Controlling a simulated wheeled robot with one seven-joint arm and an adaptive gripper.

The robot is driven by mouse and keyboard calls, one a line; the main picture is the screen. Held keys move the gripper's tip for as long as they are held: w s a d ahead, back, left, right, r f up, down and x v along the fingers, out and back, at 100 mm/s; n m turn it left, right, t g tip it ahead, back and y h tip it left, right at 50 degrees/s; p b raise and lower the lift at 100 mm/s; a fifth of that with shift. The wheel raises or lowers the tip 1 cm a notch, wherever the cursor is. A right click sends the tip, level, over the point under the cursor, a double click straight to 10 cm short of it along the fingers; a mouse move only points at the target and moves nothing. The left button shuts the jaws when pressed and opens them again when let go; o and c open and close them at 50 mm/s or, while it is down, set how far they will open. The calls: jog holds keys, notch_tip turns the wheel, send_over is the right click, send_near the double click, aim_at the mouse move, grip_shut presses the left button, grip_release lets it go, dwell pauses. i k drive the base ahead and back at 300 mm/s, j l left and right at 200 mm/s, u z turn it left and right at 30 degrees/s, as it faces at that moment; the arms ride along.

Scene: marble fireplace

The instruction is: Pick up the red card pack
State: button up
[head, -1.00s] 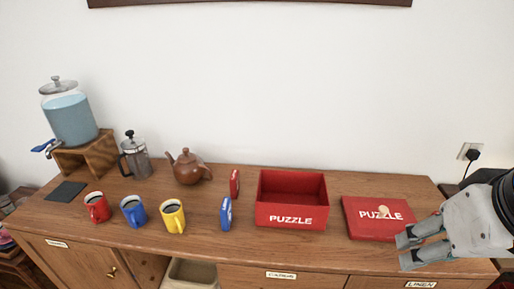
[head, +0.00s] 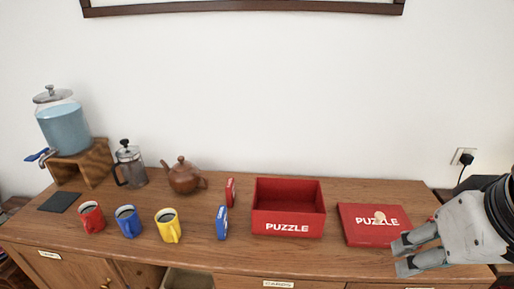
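The red card pack (head: 230,191) stands upright on the wooden sideboard, just left of the open red puzzle box. A blue card pack (head: 222,222) stands upright in front of it, a little to the left. My gripper (head: 400,256) is at the right, over the front right part of the sideboard, by the puzzle lid's front right corner. Its two fingers point left with a gap between them, and nothing shows between them. It is well to the right of the red card pack.
The open red puzzle box (head: 288,222) and its lid (head: 372,232) lie between my gripper and the packs. A teapot (head: 184,177), French press (head: 130,166), red mug (head: 92,217), blue mug (head: 128,221), yellow mug (head: 168,226) and water dispenser (head: 63,127) stand to the left.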

aim_at(230, 188)
jog(key=i+u, duration=0.25)
jog(key=u, duration=0.15)
jog(key=i+u, duration=0.35)
jog(key=k, duration=0.1)
